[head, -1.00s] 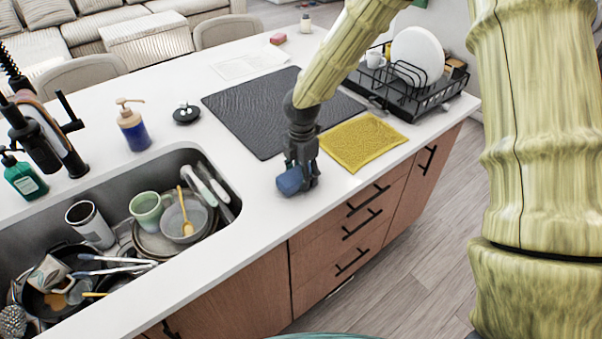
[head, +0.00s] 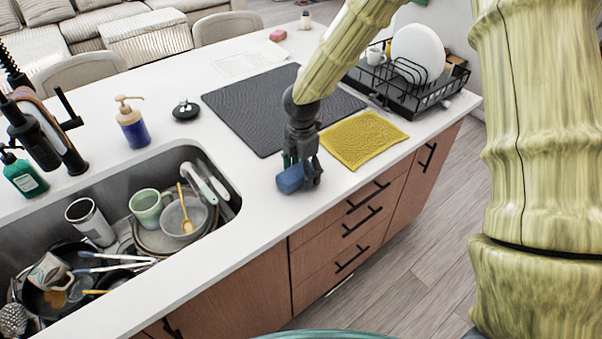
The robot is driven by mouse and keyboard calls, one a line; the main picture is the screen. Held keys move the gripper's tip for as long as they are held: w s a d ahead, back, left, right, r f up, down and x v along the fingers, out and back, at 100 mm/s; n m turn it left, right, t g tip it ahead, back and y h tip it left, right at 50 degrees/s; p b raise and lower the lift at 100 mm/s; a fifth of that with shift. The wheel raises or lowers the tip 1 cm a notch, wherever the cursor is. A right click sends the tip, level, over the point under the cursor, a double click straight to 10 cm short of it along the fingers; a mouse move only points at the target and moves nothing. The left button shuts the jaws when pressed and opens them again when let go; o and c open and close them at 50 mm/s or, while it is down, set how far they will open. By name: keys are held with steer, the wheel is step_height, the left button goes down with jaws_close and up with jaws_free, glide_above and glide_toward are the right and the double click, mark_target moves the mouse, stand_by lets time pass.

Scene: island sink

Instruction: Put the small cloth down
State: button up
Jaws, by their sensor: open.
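A small blue bundle (head: 291,179), which looks like the small cloth, is at the counter's front edge, right of the sink. It appears to rest on the white counter. My gripper (head: 302,177) points down over it with its fingers open. The fingers are at the bundle's back and right side and hide part of it. I cannot tell whether they still touch it. A yellow textured cloth (head: 362,138) lies flat to the right, partly beside the dark mat (head: 245,108).
The sink (head: 230,181) at left is full of dishes. A soap bottle (head: 132,127) and a round black object (head: 186,111) stand behind it. A black dish rack (head: 410,100) with plates is at back right. Bare counter lies between sink and gripper.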

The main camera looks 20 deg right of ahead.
step_height(320, 180, up, 12)
steer(key=b, duration=0.1)
steer(key=shift+b, duration=0.35)
steer(key=shift+f, duration=0.1)
